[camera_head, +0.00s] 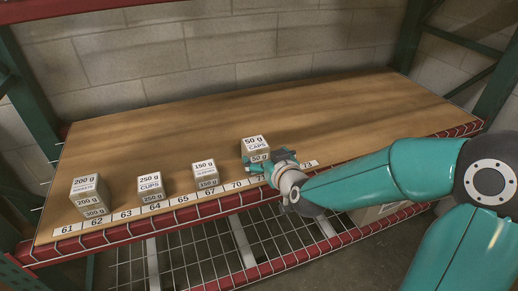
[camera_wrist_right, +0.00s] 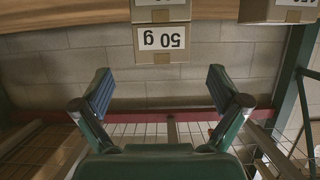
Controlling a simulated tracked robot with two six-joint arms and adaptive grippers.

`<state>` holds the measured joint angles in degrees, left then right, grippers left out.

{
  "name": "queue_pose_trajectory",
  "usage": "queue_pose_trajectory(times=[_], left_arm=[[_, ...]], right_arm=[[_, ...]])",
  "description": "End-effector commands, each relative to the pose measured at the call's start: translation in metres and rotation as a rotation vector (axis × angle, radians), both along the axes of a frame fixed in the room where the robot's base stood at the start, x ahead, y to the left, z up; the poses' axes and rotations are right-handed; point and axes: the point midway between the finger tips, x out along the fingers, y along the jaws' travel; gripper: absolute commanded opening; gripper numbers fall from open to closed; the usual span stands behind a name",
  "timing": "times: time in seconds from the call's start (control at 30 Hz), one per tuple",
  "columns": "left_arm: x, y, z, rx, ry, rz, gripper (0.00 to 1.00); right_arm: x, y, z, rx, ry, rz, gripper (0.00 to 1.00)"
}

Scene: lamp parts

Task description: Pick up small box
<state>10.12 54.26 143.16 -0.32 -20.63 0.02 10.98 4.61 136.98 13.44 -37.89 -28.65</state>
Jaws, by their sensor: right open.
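A small pale box labelled "50 g" and "CAPS" (camera_head: 255,143) stands on the wooden shelf, at the right end of the row of boxes. In the right wrist view the box's "50 g" label (camera_wrist_right: 160,38) appears upside down at the top centre. My right gripper (camera_head: 268,167) is at the shelf's front edge, close in front of this box and covering its lower part. In the wrist view its two fingers (camera_wrist_right: 160,88) are spread wide with nothing between them. Whether a finger touches the box cannot be told. My left gripper is not in view.
Other boxes stand to the left: "150 g" (camera_head: 205,167), "250 g" (camera_head: 150,181) and "200 g" (camera_head: 88,184) over a "300 g" label. A numbered strip (camera_head: 126,214) runs along the shelf's front edge. The wooden shelf (camera_head: 200,122) behind the boxes is clear.

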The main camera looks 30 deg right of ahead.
Motion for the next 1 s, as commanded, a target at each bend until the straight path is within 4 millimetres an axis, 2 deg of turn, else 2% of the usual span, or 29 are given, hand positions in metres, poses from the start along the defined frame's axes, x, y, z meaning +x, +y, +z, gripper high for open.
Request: queue_pose_trajectory(times=[0.1, 0.37, 0.7, 0.97, 1.0], left_arm=[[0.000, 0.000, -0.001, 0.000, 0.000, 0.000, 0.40], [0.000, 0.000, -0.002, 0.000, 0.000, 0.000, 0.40], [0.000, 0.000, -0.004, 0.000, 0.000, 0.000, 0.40], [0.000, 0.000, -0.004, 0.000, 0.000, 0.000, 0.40], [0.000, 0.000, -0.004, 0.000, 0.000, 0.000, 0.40]], right_arm=[[0.016, -0.004, -0.007, -0.001, 0.001, 0.000, 0.98], [0.031, -0.007, -0.012, -0.001, 0.000, 0.000, 0.98], [0.068, -0.015, -0.029, 0.000, 0.001, -0.001, 0.98], [0.071, -0.016, -0.029, 0.000, 0.000, -0.001, 0.98], [0.070, -0.016, -0.029, 0.000, 0.000, -0.001, 0.93]])
